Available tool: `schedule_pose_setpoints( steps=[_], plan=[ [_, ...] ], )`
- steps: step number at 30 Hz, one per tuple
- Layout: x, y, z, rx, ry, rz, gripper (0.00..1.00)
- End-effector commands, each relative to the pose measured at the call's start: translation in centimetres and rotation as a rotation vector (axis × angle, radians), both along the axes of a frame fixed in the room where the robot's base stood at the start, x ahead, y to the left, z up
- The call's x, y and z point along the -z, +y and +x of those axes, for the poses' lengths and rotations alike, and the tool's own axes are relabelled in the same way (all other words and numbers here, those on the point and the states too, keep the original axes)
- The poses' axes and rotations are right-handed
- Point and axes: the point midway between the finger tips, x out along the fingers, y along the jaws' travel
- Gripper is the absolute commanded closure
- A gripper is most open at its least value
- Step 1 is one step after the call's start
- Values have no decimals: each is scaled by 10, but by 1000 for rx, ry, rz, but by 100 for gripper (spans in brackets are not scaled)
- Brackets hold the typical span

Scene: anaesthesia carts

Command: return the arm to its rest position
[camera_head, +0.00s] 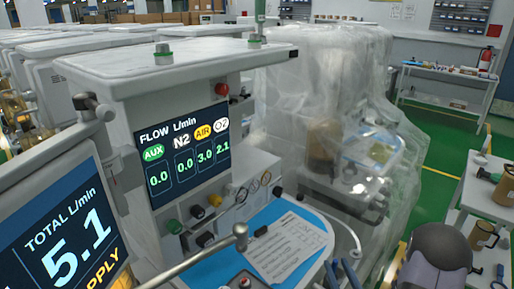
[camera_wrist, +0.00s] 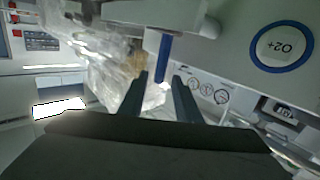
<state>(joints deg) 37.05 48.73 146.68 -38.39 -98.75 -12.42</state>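In the wrist view my gripper (camera_wrist: 160,76) is open. Its two dark fingers stand apart, and nothing is held between them. A blue rod (camera_wrist: 165,55) shows in the gap between the fingertips, not touched by either finger as far as I can see. In the head view I cannot make out my gripper with certainty; small dark parts show at the bottom edge, right of centre.
An anaesthesia cart with a flow screen (camera_head: 183,155) stands close in front. A second screen (camera_head: 70,235) is at the lower left. A cart under clear plastic (camera_head: 290,100) stands behind. Green floor (camera_head: 435,135) is open beyond.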

Motion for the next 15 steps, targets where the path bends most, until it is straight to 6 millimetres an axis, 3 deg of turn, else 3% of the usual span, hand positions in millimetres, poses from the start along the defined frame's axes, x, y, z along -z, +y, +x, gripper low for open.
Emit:
schedule_pose_setpoints(
  steps=[1,9,15],
  plan=[
    [-13,1,5,-8,21,-26,69],
    [-42,2,23,0,258,-164,69],
    [-59,5,22,31,466,-214,69]
  ],
)
